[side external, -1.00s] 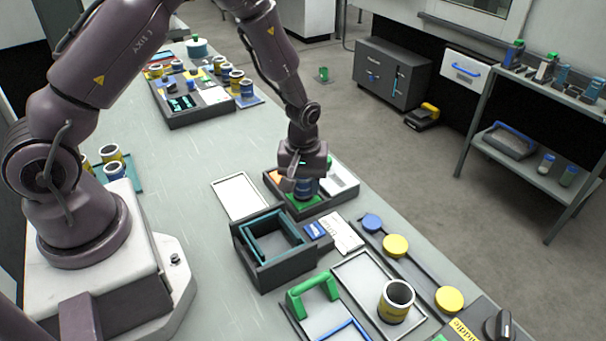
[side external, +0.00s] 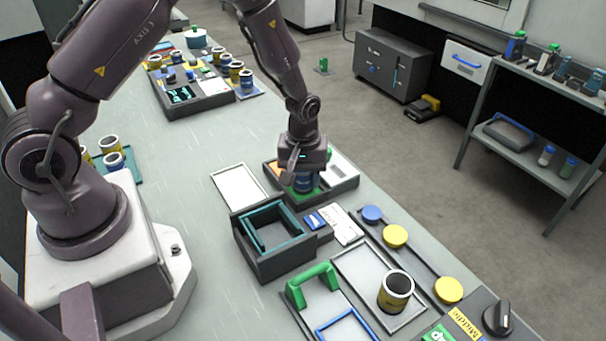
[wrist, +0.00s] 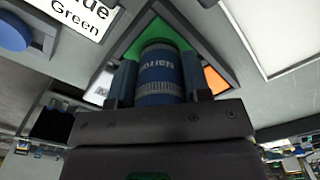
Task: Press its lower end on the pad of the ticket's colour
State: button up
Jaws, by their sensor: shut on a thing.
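My gripper (side external: 304,174) is shut on a blue cylinder with a pale ribbed band and lettering (wrist: 160,76). The cylinder stands about upright, held from both sides. Its lower end is over the green pad (wrist: 160,28) in the dark tray (side external: 342,190), at or very near its surface; I cannot tell if they touch. An orange pad (wrist: 216,80) lies beside the green one.
A dark open box with a teal inner frame (side external: 262,262) stands in front of the tray. A rail with blue and yellow discs (side external: 396,236) runs to the right. A cup (side external: 396,291) and a green handle (side external: 314,284) are nearer. The bench left of the box is clear.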

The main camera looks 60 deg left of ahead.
jog(key=shift+r, duration=0.1)
dwell(0.3)
jog(key=shift+r, duration=2.9)
jog(key=shift+a, duration=0.1)
